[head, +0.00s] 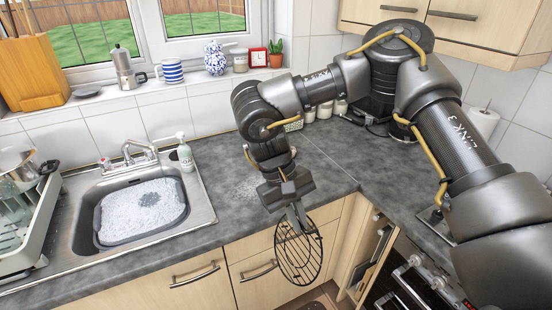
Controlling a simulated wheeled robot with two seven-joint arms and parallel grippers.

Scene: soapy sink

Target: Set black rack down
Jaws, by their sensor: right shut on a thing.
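A round black wire rack (299,258) hangs tilted in front of the counter edge and the wooden drawer fronts. My right gripper (296,208) points down and is shut on the rack's upper rim. The rack is held in the air, below the level of the countertop (225,208) in the picture. My left gripper is not in the head view.
The counter between sink and corner is mostly clear. The oven (405,285) is at lower right.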

